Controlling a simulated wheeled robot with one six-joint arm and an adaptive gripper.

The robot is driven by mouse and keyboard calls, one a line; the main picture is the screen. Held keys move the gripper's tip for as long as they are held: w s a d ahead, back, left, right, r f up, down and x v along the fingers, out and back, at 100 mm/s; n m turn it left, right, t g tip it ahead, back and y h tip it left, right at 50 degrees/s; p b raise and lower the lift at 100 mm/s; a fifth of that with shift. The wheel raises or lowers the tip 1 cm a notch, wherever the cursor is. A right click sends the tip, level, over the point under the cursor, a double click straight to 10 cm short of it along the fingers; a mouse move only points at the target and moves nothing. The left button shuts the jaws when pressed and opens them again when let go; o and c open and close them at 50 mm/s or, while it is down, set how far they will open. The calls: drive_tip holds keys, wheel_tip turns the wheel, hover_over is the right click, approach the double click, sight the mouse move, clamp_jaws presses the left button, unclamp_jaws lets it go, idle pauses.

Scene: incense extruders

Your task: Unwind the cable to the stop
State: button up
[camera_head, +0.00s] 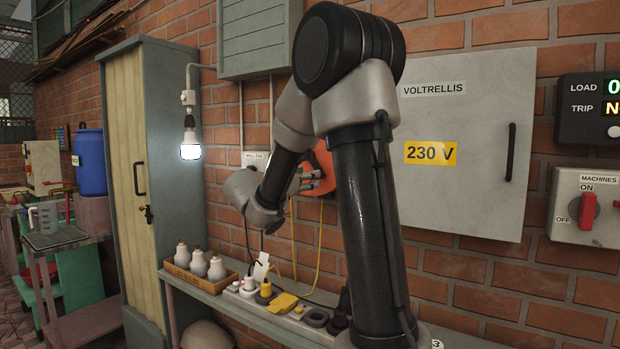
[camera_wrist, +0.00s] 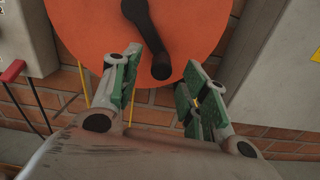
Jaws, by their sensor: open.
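The cable reel is an orange disc (camera_wrist: 205,30) on the brick wall, partly hidden behind my arm in the head view (camera_head: 325,160). A dark crank arm (camera_wrist: 145,25) runs down its face, with a rounded end (camera_wrist: 162,68) low on the disc. My gripper (camera_wrist: 160,76) is open, its green-padded fingers spread to either side of the crank's lower end. Contact with the crank cannot be told. In the head view my gripper (camera_head: 307,178) is in front of the reel. Yellow cable (camera_head: 320,240) hangs below the reel toward the shelf; the wrist view shows yellow cable (camera_wrist: 83,86) too.
Below, a narrow shelf (camera_head: 215,300) holds a box of bulbs (camera_head: 199,263), a power strip with plugs (camera_head: 248,286) and a yellow connector (camera_head: 284,302). A grey 230 V cabinet (camera_head: 465,200) is right of the reel. A lit bulb (camera_head: 190,150) hangs at left.

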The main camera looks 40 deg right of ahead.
drive_tip(key=shift+x, duration=1.95)
drive_tip(key=shift+s, duration=0.1)
clamp_jaws()
